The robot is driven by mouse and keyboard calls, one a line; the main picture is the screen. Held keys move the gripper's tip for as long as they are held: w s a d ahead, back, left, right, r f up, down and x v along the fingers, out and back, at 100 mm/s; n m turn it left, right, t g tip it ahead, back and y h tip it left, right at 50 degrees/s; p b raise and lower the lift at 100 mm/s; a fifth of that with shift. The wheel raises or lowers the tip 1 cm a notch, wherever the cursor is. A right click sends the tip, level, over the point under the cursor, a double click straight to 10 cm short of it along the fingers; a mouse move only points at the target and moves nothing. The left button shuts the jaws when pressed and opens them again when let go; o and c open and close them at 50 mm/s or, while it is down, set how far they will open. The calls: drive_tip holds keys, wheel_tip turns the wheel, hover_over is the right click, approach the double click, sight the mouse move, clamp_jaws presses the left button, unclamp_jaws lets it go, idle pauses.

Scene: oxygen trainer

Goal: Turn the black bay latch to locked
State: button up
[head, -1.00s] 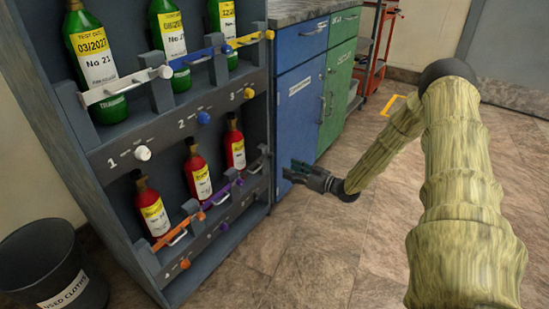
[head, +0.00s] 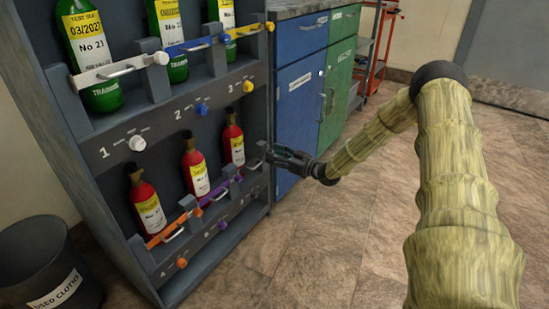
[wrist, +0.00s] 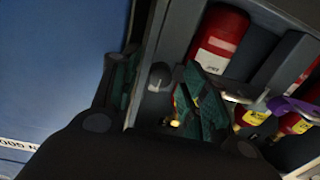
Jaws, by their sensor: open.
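The black bay latch shows as a dark rounded knob (wrist: 160,76) on the rack's front in the wrist view. It appears between the two fingers of my gripper (wrist: 158,66), and I cannot tell whether either finger touches it. In the head view my gripper (head: 271,154) is open at the right end of the rack's lower row, and it hides the latch there. A red bottle (wrist: 220,38) stands behind the knob in the wrist view; the rightmost red bottle also shows in the head view (head: 233,140).
The grey rack (head: 60,150) holds green bottles above and red bottles below, with white, blue, yellow, orange and purple latches. A blue cabinet (head: 297,115) stands close behind my gripper. A bin (head: 40,260) is at left. The floor at right is clear.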

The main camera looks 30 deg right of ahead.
drive_tip(key=shift+w+a, duration=0.2)
drive_tip(key=shift+w, duration=0.15)
clamp_jaws()
drive_tip(key=shift+r+n+p, duration=0.15)
drive_tip(key=shift+n+p, duration=0.15)
drive_tip(key=shift+n+h+p, duration=0.5)
drive_tip(key=shift+n+p, duration=4.65)
drive_tip(key=shift+n, duration=3.25)
drive_tip(key=shift+d, duration=0.1)
